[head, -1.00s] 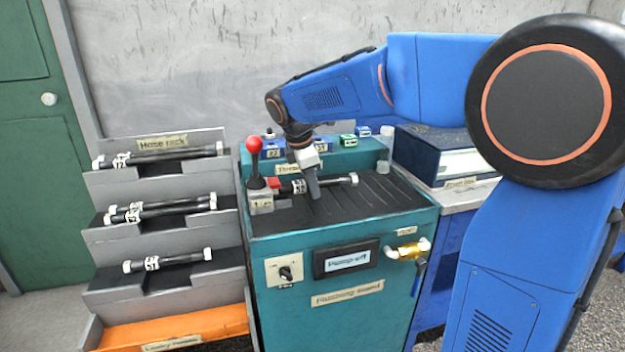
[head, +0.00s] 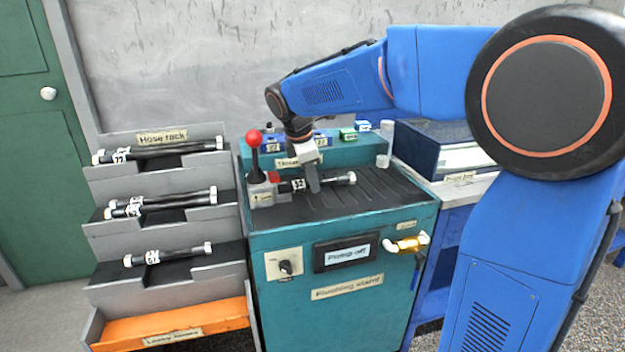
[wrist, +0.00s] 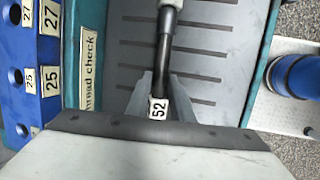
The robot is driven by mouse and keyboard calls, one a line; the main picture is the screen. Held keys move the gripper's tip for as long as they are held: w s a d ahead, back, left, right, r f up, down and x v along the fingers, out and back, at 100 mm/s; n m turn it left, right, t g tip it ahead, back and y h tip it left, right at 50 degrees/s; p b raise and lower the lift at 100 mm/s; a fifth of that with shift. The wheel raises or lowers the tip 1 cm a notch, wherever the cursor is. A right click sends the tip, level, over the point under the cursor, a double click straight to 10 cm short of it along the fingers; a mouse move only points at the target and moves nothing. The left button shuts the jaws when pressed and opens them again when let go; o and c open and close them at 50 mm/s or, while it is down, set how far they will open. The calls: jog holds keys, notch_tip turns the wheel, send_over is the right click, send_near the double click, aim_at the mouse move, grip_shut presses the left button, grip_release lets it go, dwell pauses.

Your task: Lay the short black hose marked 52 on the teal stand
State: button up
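The short black hose marked 52 (head: 333,180) lies along the black grooved top of the teal stand (head: 400,208), near its back left, with a white fitting at its right end. In the wrist view the hose (wrist: 165,62) runs away from me, with its 52 tag (wrist: 158,108) near my gripper. My gripper (head: 315,189) points down over the middle of the hose. In the wrist view its grey fingers (wrist: 160,85) stand one on each side of the hose and look spread. The hose's left end is partly hidden by the lever block in the head view.
A red-knobbed lever (head: 254,160) stands at the stand's back left. A blue block with numbered holes (wrist: 30,75) runs behind. The hose rack (head: 110,232) at left holds several hoses above an orange tray (head: 180,325). A workbench (head: 470,188) stands at right.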

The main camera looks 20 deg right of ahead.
jog(key=shift+s+f, duration=0.25)
jog(key=shift+f, duration=0.25)
jog(key=v, duration=1.8)
jog(key=shift+w+d+r, duration=0.1)
jog(key=shift+w+r, duration=0.15)
jog(key=shift+w, duration=0.05)
jog(key=s+d+f+m+y, duration=0.1)
jog(key=s+d+f+m, duration=0.35)
jog(key=s, duration=0.35)
jog(key=s+d+f+m+y, duration=0.1)
jog(key=s+d+f+m, duration=0.35)
jog(key=s, duration=0.35)
jog(key=s+d+f+m, duration=0.1)
jog(key=s+f+m, duration=0.2)
jog(key=s+f, duration=0.1)
jog(key=s+f+m+t, duration=0.1)
jog(key=s+f+m, duration=0.1)
jog(key=s+f, duration=0.3)
jog(key=s+d+f+m+t+y, duration=0.1)
jog(key=s+f+m, duration=0.2)
jog(key=s+f, duration=0.2)
jog(key=shift+s+d+f+m, duration=0.2)
jog(key=shift+d+f+m, duration=0.1)
jog(key=shift+f, duration=0.35)
jog(key=shift+o, duration=0.2)
jog(key=shift+w+r, duration=0.1)
